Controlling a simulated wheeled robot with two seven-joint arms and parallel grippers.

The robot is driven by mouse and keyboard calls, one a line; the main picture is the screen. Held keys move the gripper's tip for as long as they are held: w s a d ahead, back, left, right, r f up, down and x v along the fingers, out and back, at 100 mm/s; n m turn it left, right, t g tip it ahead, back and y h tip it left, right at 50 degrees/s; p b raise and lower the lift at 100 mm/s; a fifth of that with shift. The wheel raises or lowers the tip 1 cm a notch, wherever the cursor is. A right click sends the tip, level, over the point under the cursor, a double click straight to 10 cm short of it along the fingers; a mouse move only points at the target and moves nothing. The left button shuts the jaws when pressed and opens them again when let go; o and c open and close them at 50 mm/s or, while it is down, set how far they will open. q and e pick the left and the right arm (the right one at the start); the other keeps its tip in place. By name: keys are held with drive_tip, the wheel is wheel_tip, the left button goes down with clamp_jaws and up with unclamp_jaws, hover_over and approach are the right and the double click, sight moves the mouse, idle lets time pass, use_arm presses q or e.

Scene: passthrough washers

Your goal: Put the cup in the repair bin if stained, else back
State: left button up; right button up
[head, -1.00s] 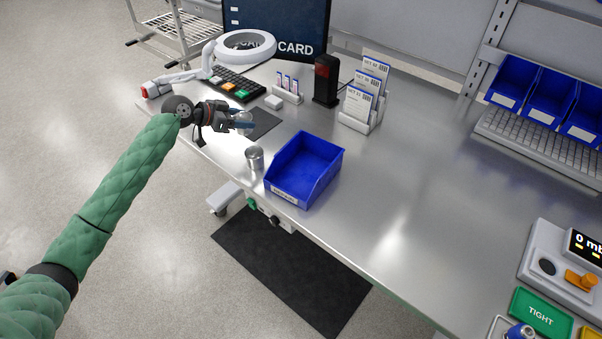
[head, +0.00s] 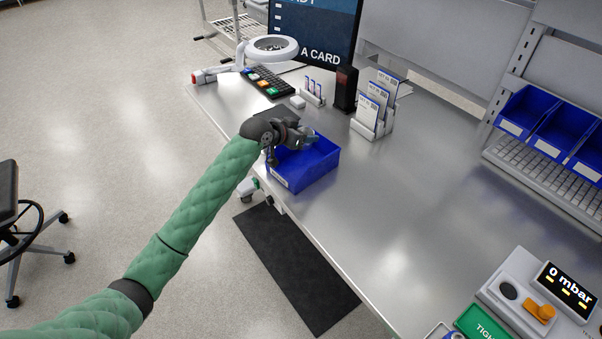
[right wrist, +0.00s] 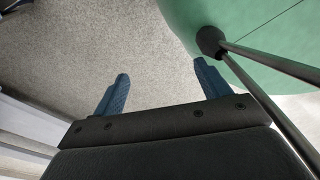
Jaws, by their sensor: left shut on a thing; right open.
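A blue open bin (head: 303,175) stands near the table's left front edge. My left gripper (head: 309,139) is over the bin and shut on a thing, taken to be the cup. The cup is almost wholly hidden by the fingers, so I cannot tell whether it is stained or touches the bin. My right gripper (right wrist: 161,70) shows in the right wrist view, open and empty, with the floor beyond its fingers.
Blue shelf bins (head: 562,130) are at the right. The middle of the table is clear.

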use_arm(q)
drive_tip(key=shift+r+y, duration=0.1)
drive_tip(key=shift+y, duration=0.2)
drive_tip(key=shift+w+a+n+t, duration=0.1)
drive_tip(key=shift+n+t, duration=0.2)
drive_tip(key=shift+w+a+f, duration=0.15)
drive_tip(key=shift+f, duration=0.05)
drive_tip(key=shift+w+a+f, duration=0.1)
drive_tip(key=shift+f, duration=0.1)
drive_tip(key=p, duration=0.3)
hover_over(302, 168)
wheel_tip(302, 168, down, 5)
drive_tip(key=shift+w+f, duration=0.1)
drive_tip(key=shift+f, duration=0.4)
drive_tip(key=shift+f+p, duration=0.2)
drive_tip(key=shift+p, duration=0.15)
wheel_tip(302, 168, down, 3)
drive_tip(key=shift+r+p, duration=0.1)
drive_tip(key=shift+p, duration=0.65)
drive_tip(key=shift+f, duration=0.2)
use_arm(e)
drive_tip(key=s+d+r, duration=0.1)
drive_tip(key=s, duration=0.7)
drive_tip(key=shift+d+r, duration=0.2)
use_arm(q)
drive_tip(key=shift+f, duration=0.1)
use_arm(e)
drive_tip(key=shift+s, duration=0.1)
